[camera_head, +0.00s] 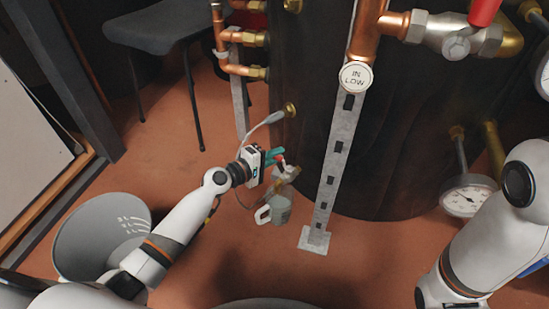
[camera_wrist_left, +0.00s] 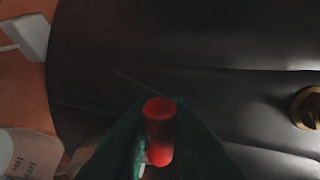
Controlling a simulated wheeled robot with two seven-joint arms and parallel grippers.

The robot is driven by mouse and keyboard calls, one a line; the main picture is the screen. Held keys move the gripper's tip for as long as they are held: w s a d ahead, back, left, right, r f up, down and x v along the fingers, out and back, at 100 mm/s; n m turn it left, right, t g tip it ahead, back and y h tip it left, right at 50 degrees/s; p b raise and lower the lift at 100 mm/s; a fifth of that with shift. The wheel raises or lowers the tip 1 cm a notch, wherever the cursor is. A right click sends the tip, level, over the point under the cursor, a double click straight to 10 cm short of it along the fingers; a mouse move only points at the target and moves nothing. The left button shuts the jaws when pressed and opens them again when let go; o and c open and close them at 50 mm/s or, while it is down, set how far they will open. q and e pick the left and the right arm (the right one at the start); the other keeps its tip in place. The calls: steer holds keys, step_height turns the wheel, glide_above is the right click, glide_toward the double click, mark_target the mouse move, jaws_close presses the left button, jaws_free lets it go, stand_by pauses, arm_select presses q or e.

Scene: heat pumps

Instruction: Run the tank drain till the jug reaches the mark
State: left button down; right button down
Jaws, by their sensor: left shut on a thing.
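The tank (camera_head: 395,120) is a large dark cylinder. My left gripper (camera_head: 277,158) is low at its left side, its green fingers shut on a small red handle (camera_wrist_left: 159,122), which shows between the fingertips in the left wrist view. A brass drain fitting (camera_head: 287,179) shows just below the fingers, partly hidden. The jug (camera_head: 278,210), greyish with a white handle, is upright below the fitting. Part of a pale round thing with faint markings, probably the jug (camera_wrist_left: 32,152), shows at the lower left of the wrist view. Its water level and mark cannot be read. My right gripper is out of view.
A perforated metal strut (camera_head: 329,165) stands right of the jug. Copper pipes (camera_head: 235,68) and a brass fitting (camera_head: 290,109) are above. A grey bucket (camera_head: 75,237) stands at left, a dark chair (camera_head: 160,30) behind. A dial gauge (camera_head: 468,196) is at right. Floor between is clear.

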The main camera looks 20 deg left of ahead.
arm_select(q)
steer(key=c, duration=1.4)
jaws_free()
steer(key=p+v, duration=0.3)
steer(key=v, duration=0.9)
